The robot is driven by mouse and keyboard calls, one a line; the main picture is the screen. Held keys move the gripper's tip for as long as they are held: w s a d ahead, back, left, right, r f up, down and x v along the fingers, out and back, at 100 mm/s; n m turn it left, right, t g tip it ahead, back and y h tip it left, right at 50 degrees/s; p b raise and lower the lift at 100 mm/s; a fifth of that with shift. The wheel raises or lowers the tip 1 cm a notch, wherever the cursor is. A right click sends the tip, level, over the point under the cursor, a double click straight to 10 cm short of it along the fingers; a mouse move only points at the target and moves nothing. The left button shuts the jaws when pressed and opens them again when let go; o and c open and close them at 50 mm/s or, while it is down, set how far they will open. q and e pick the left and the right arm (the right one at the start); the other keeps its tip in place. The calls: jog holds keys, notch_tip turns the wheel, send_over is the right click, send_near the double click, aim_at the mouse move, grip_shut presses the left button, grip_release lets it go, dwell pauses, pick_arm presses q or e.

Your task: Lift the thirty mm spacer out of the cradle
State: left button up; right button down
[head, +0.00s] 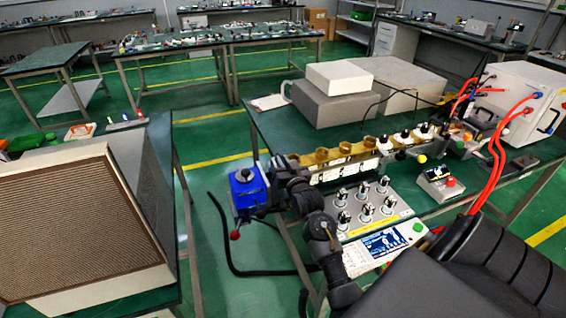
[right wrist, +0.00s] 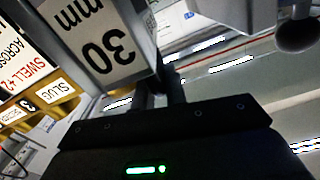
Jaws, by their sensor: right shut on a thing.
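The thirty mm spacer (right wrist: 95,42) is a pale grey block with a white label reading "30 mm". It fills the upper left of the right wrist view, with its print upside down. My right gripper (right wrist: 163,82) is shut on the spacer; its dark fingers meet the block's lower right edge. In the head view my black right arm reaches the left end of the bench, and the hand hides the spacer there. I cannot tell whether the spacer still touches the cradle. My left gripper is in neither view.
A brass waveguide run (head: 345,152) with labelled parts lies along the bench beside the hand. A panel of black knobs (head: 368,208) and a white meter (head: 383,246) are close in front. Red cables curve at right.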

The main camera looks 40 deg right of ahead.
jog(key=shift+a+f, duration=0.1)
dwell(0.3)
jog(key=shift+w+a+p, duration=0.2)
jog(key=shift+a, duration=0.4)
jog(key=shift+w+a+p, duration=0.15)
jog(key=shift+w+a, duration=0.05)
jog(key=shift+a, duration=0.35)
jog(key=c, duration=1.4)
grip_release()
jog(key=shift+o, duration=0.2)
jog(key=b+v, duration=0.2)
jog(key=v, duration=0.8)
jog(key=shift+s, duration=0.35)
